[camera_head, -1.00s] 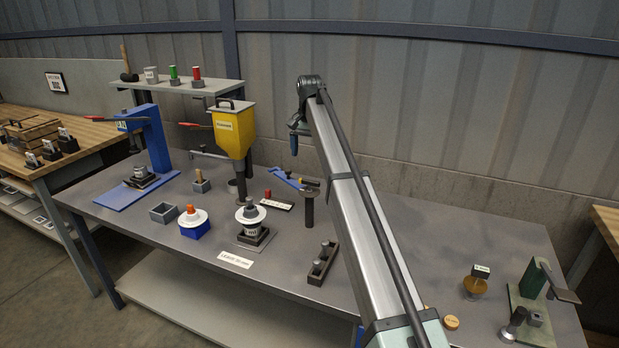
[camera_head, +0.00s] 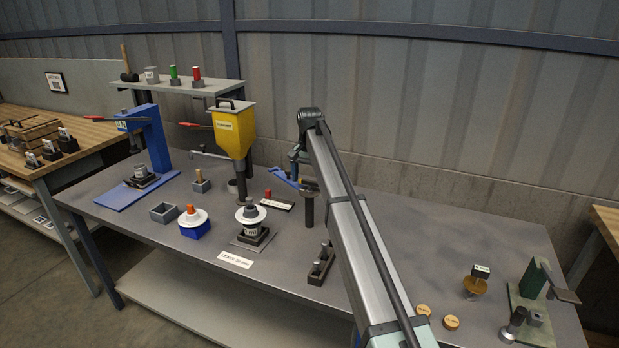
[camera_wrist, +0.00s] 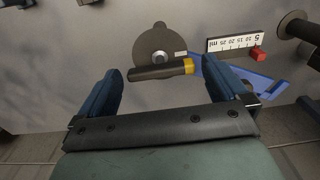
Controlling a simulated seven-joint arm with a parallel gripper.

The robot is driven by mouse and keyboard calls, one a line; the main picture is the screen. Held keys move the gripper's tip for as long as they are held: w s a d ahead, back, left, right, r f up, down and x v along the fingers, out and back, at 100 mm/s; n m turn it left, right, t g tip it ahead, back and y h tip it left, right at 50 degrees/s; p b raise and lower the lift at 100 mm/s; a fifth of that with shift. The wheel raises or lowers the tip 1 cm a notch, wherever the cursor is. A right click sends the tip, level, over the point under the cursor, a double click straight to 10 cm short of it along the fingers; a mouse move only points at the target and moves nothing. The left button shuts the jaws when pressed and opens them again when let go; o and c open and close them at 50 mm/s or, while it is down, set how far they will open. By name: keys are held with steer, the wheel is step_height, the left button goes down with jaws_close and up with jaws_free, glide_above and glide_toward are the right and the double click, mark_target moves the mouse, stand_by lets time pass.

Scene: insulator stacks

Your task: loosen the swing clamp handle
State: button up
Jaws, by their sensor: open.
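The clamp handle (camera_wrist: 160,71) is a dark bar with a yellow end. In the wrist view it lies crosswise between my fingers, near a grey round disc (camera_wrist: 158,42). A blue arm (camera_wrist: 225,78) shows to the right of the yellow end, partly behind my right finger. My gripper (camera_wrist: 156,80) is open, with a finger on either side of the handle. Contact cannot be told.
A yellow hopper (camera_head: 233,127), a white-disc insulator stack (camera_head: 251,215) and a dark block with pegs (camera_head: 321,264) stand around.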

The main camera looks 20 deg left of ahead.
steer(key=shift+c, duration=0.5)
steer(key=c, duration=0.8)
steer(key=shift+c, duration=0.2)
